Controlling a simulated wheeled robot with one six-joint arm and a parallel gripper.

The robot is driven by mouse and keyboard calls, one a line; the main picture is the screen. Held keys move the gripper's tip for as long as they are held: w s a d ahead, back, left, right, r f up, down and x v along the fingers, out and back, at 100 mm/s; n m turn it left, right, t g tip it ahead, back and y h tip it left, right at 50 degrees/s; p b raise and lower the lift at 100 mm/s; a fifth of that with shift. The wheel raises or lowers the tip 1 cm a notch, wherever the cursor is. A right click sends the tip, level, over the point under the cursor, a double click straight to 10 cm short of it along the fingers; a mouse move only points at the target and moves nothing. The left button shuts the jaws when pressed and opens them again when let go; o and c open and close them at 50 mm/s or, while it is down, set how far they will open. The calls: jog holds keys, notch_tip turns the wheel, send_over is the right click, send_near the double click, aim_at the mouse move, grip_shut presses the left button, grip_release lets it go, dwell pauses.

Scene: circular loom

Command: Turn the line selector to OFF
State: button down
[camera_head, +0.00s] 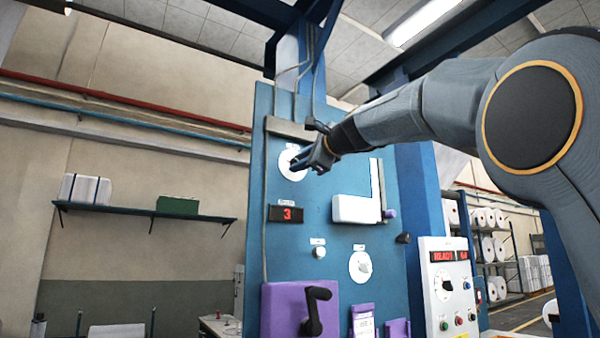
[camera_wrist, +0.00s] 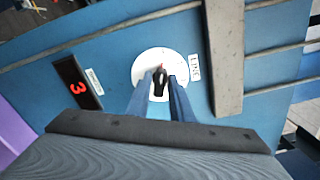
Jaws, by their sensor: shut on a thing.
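The line selector (camera_head: 290,162) is a white round dial at the upper part of the blue panel (camera_head: 330,225). In the wrist view its white dial plate (camera_wrist: 150,62) has a black knob (camera_wrist: 160,80) at the middle, with a small red mark at the knob's tip. A label reading LINE is beside the dial. My gripper (camera_head: 302,162) reaches it from the right, and in the wrist view my gripper (camera_wrist: 160,88) has a finger on each side of the knob, shut on it. The dial's lettering is too small to read.
A red display showing 3 (camera_head: 286,214) is below the selector. A white box-like part (camera_head: 352,209), another white dial (camera_head: 360,265) and a purple box with a black crank (camera_head: 313,312) are lower on the panel. A grey conduit bar (camera_wrist: 226,60) runs near the dial.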

jog(key=c, duration=1.8)
grip_release()
jog(key=shift+o, duration=0.2)
jog(key=b+v, duration=0.3)
jog(key=v, duration=0.4)
